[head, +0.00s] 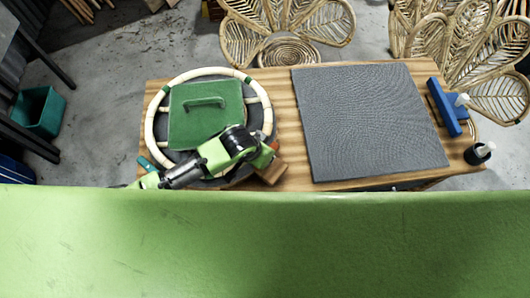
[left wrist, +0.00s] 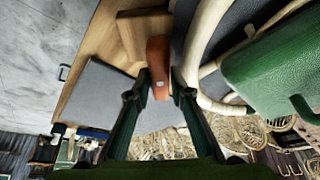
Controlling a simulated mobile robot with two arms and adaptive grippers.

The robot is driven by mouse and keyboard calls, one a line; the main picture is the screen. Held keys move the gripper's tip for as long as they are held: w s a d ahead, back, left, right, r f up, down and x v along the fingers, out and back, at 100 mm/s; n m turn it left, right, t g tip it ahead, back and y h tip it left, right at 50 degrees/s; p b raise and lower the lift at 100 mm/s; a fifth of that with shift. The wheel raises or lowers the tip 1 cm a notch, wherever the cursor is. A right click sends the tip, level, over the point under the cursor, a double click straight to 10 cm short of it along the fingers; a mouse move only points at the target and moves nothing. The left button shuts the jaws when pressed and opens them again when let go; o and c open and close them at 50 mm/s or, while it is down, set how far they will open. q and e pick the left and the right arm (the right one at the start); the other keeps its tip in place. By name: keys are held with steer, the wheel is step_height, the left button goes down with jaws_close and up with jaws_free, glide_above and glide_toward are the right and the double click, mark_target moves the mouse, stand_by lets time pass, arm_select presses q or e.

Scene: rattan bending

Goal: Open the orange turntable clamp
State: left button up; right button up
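The orange clamp (left wrist: 158,58) shows in the left wrist view as an upright orange lever beside a wooden block (left wrist: 146,32) and the pale rattan ring (left wrist: 200,50). My left gripper (left wrist: 160,88) is open, with one dark finger on each side of the lever and small gaps showing. In the head view my left gripper (head: 263,158) is over the front right edge of the turntable (head: 160,127); it largely hides the clamp. The rattan ring lies around the turntable, with a green plate with a handle (head: 195,117) on top. My right gripper is not in view.
A grey mat (head: 370,120) covers the right part of the wooden table (head: 285,120). A blue tool (head: 443,107) and a dark pot (head: 479,153) stand at the right edge. Rattan chairs (head: 287,30) stand behind. A green bin (head: 40,110) is on the floor at left.

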arm_select(q)
steer(key=shift+o, duration=1)
steer(key=shift+r, duration=0.1)
steer(key=v, duration=1.1)
steer(key=shift+s+r, duration=0.15)
steer(key=shift+r, duration=0.25)
steer(key=shift+a, duration=0.1)
